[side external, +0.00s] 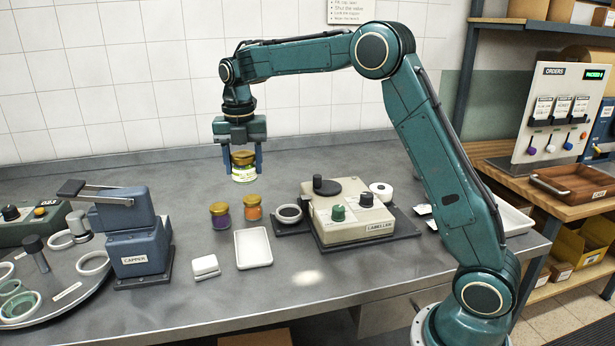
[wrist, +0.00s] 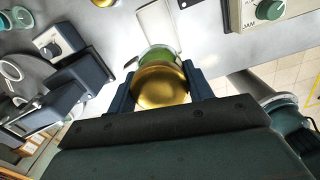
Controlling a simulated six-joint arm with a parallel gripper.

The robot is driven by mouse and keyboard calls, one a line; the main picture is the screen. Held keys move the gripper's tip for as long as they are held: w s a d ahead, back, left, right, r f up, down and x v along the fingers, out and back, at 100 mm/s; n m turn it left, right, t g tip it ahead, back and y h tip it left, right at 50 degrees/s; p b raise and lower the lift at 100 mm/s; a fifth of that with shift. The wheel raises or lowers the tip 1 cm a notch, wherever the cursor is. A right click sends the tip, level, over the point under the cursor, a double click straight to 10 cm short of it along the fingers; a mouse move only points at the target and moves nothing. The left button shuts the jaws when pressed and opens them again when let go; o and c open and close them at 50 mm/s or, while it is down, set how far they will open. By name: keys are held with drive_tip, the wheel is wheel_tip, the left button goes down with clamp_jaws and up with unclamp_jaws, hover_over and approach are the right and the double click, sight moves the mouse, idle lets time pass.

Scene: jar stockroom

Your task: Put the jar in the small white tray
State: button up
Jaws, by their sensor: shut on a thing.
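My gripper (side external: 243,170) is shut on a jar with a gold lid and green contents (side external: 243,174), held upright above the counter. In the wrist view the jar's gold lid (wrist: 160,88) sits between the two fingers and hides most of the jar's body. The small white tray (side external: 253,248) lies on the counter, nearer the front than the jar, and looks empty. The wrist view shows a pale tray shape (wrist: 155,24) beyond the jar, partly hidden by it.
A purple jar (side external: 220,215) and an orange jar (side external: 252,208) stand just behind the tray. A small white block (side external: 205,267) lies left of it. The blue capper (side external: 133,237) stands farther left, and the labeller (side external: 345,215) stands to the right.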

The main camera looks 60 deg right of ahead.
wheel_tip(320, 180, down, 16)
drive_tip(key=shift+r, duration=0.2)
idle(0.4)
drive_tip(key=shift+f, duration=2.15)
drive_tip(key=shift+f, duration=0.1)
drive_tip(key=o, duration=1.1)
wheel_tip(320, 180, up, 12)
drive_tip(key=shift+a, duration=0.15)
